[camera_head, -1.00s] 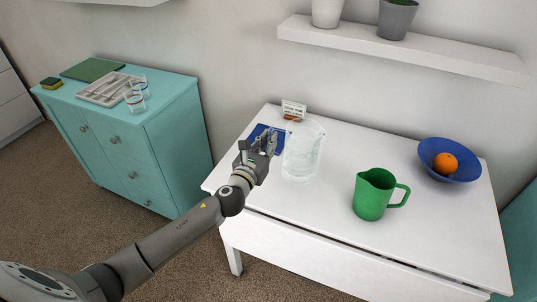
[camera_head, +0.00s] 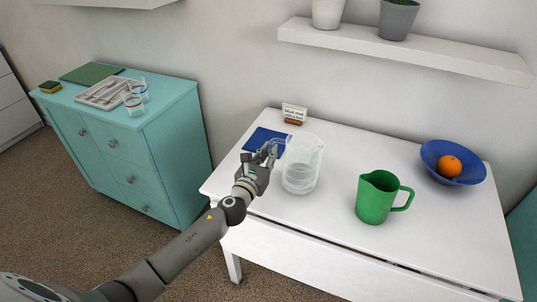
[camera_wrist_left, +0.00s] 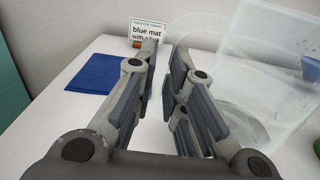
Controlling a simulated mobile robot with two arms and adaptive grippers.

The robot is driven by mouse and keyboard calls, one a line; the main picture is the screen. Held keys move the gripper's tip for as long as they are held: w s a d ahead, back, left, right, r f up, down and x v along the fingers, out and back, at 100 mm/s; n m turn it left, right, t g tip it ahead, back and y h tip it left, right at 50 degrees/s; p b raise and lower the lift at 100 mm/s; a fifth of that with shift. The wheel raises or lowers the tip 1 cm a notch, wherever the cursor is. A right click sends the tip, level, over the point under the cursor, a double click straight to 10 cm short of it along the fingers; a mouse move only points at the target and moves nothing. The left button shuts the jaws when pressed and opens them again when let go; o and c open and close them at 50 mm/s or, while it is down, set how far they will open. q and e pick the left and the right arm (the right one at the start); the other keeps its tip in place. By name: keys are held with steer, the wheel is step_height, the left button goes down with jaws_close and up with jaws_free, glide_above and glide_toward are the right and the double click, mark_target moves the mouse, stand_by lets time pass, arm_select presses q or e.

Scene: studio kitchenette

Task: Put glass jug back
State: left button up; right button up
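The clear glass jug (camera_head: 302,170) stands upright on the white table, to the right of the blue mat (camera_head: 265,138) and off it. The jug (camera_wrist_left: 245,85) shows there behind and right of the right finger, and the blue mat (camera_wrist_left: 92,74) lies left. Whether a finger touches the glass is unclear. My right gripper is out of view.
A green pitcher (camera_head: 374,198) and a blue bowl (camera_head: 430,157) with an orange (camera_head: 449,166) stand to the right. A small sign (camera_head: 294,112) is behind the mat. A teal cabinet (camera_head: 165,155) with glasses and a tray stands left.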

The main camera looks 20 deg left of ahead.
arm_select(q)
steer(key=o, duration=0.4)
steer(key=shift+r, duration=0.15)
steer(key=s, duration=1.2)
steer(key=shift+a+r, duration=0.1)
steer(key=shift+a, duration=0.1)
